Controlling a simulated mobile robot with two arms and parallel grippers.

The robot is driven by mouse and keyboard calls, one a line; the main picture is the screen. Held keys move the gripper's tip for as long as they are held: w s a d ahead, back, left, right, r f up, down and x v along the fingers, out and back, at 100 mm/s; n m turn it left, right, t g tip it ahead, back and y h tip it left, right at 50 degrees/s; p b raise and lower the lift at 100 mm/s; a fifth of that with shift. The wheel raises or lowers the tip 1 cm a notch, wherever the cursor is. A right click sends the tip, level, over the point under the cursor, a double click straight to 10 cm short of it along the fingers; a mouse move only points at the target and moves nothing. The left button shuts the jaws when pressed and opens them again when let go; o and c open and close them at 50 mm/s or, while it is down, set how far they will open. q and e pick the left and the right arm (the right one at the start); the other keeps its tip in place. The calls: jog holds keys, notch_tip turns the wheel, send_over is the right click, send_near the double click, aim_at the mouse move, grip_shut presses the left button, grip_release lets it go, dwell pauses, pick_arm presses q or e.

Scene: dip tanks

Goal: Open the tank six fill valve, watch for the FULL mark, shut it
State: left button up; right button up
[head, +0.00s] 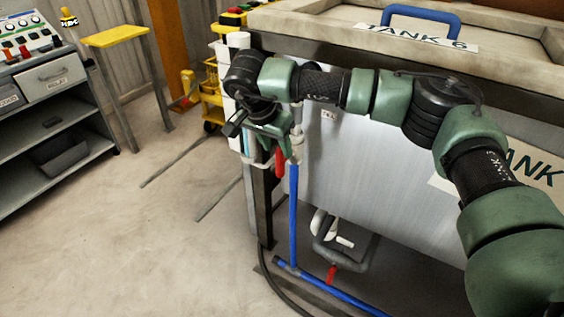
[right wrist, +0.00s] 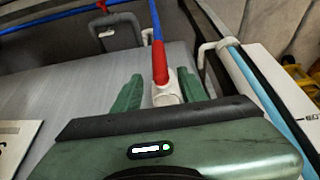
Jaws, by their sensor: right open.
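Tank six (head: 350,170) stands at the right, with "TANK 6" on its lid. A blue pipe (head: 294,215) runs up its front corner to a white fitting (right wrist: 165,93). A red handle (head: 280,163), likely the fill valve's, hangs by the fitting; it also shows in the right wrist view (right wrist: 159,62). My right gripper (head: 268,128) is open, its green fingers on either side of the fitting and handle top; contact cannot be told. A light blue sight tube (right wrist: 254,85) runs beside a white scale board (right wrist: 283,100). No FULL mark is readable. My left gripper is out of view.
A grey shelf unit (head: 60,130), a yellow stand (head: 115,37) and a yellow cart (head: 211,95) stand at the left and back. The floor between is mostly clear.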

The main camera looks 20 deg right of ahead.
aim_at(282, 161)
jog(key=x, duration=0.6)
jog(key=shift+f+b, duration=0.25)
jog(key=shift+b, duration=0.05)
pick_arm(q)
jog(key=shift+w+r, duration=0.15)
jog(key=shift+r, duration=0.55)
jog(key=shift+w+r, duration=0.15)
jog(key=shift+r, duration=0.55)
pick_arm(e)
jog(key=shift+w+d+f, duration=0.15)
jog(key=shift+d+f, duration=0.05)
jog(key=shift+f, duration=0.3)
grip_shut()
